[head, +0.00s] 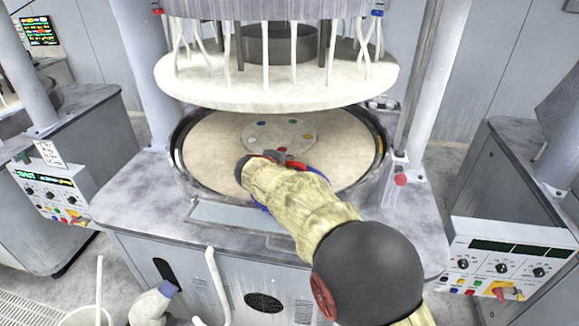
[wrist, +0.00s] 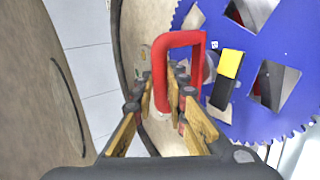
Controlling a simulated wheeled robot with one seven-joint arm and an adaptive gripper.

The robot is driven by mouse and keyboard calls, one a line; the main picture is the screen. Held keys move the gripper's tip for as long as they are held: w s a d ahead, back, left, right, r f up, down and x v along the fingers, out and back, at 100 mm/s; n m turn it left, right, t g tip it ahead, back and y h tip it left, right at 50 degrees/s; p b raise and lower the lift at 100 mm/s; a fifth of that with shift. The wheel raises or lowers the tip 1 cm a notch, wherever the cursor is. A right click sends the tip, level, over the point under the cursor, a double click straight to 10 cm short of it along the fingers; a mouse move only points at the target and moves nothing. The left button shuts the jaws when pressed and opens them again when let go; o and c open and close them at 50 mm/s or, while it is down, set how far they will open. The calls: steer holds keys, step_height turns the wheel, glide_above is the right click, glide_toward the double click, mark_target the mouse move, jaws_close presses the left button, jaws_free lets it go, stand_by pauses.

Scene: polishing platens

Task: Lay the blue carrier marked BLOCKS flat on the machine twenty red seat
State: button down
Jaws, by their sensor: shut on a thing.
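My gripper (wrist: 164,92) is shut on a red C-shaped handle (wrist: 180,38) in the wrist view. The blue toothed carrier (wrist: 228,122) is beside the handle on the right, with several cut-out windows and a yellow-and-black label; I cannot read BLOCKS on it. In the head view my forearm hides most of the carrier, and only slivers of blue (head: 262,209) show over the platen's front edge. The beige platen (head: 210,150) has a central disc (head: 262,134) with coloured dots, including a red one (head: 282,149) near my gripper. Contact between carrier and platen cannot be told.
A pale upper plate (head: 280,90) hangs above the platen, leaving a limited gap. Posts stand on both sides, and a red knob (head: 401,179) is at the right. Similar machines with control panels (head: 500,268) stand left and right. A white bucket (head: 88,316) is at the lower left.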

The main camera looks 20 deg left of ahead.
steer(key=shift+w+a+f+p, duration=0.45)
steer(key=shift+w+a+p, duration=0.6)
steer(key=shift+w, duration=0.95)
steer(key=shift+w+a+f+p, duration=0.45)
steer(key=shift+w+a+p, duration=0.35)
steer(key=shift+w+a, duration=0.9)
steer(key=shift+w+a+f+p, duration=0.45)
steer(key=shift+w+a+p, duration=0.45)
steer(key=shift+w, duration=1.45)
steer(key=shift+f+b, duration=0.3)
steer(key=shift+f, duration=0.05)
steer(key=shift+f+b, duration=1.15)
steer(key=shift+b, duration=0.15)
steer(key=shift+f+b, duration=0.35)
steer(key=shift+f, duration=0.05)
steer(key=c, duration=1.7)
jaws_free()
steer(key=shift+f, duration=0.2)
steer(key=shift+d, duration=0.1)
